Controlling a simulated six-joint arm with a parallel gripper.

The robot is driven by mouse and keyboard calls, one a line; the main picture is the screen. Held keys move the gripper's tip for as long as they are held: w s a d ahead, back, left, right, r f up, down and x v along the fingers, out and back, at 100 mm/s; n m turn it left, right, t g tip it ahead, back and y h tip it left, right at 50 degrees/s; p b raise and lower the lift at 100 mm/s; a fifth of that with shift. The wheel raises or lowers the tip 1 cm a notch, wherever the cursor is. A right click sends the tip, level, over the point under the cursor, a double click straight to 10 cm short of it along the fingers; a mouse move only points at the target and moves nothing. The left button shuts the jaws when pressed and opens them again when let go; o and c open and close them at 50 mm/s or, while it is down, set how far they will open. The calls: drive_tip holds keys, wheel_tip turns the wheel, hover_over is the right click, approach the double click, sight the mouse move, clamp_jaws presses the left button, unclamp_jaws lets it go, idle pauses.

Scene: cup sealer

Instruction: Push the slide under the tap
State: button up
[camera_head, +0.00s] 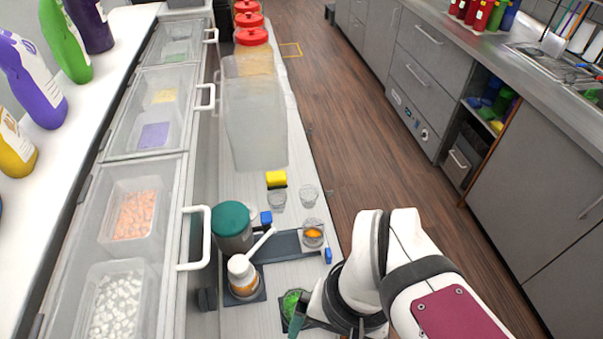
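A dark grey flat bar (283,246), which may be the slide, lies across the light counter. A clear cup with orange contents (313,233) stands at its right end. A grey cylinder with a teal lid (233,216) and a white bottle with an orange label (242,273) stand at its left; a white lever reaches up right from the bottle. I cannot tell which part is the tap. My gripper (302,313) is low at the bottom, right beside a cup with green contents (291,301). Its fingers are partly hidden, so its opening does not show.
Two empty clear cups (308,195) and a yellow sponge (276,179) stand behind the bar. Blue blocks (328,256) lie near its ends. A large translucent container (255,120) stands farther back. Lidded ingredient bins (140,212) line the left. The floor is open at right.

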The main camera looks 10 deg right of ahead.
sight(328, 252)
idle(0.4)
drive_tip(key=shift+w+r, duration=0.1)
drive_tip(key=shift+w, duration=0.2)
drive_tip(key=shift+c, duration=1.1)
drive_tip(key=w, duration=0.3)
drive_tip(key=w+d+n, duration=0.1)
drive_tip(key=w, duration=0.1)
drive_tip(key=w+d+n, duration=0.1)
drive_tip(key=w, duration=0.2)
drive_tip(key=shift+w+d+r+h, duration=0.25)
drive_tip(key=shift+w+h, duration=0.1)
drive_tip(key=shift+h, duration=0.05)
drive_tip(key=c, duration=0.5)
drive_tip(key=w+d+f+n, duration=0.1)
drive_tip(key=w, duration=0.3)
drive_tip(key=w+d+f+n, duration=0.1)
drive_tip(key=w+d, duration=0.1)
drive_tip(key=w, duration=0.2)
drive_tip(key=w+d+f+n+h, duration=0.1)
drive_tip(key=w, duration=0.3)
drive_tip(key=shift+d+f, duration=0.15)
drive_tip(key=shift+f, duration=0.25)
drive_tip(key=shift+c, duration=0.2)
drive_tip(key=shift+n, duration=0.3)
drive_tip(key=f, duration=1)
drive_tip(key=w+f, duration=0.1)
drive_tip(key=f, duration=0.5)
drive_tip(key=shift+d+f, duration=0.1)
drive_tip(key=shift+d, duration=0.05)
drive_tip(key=shift+c, duration=0.2)
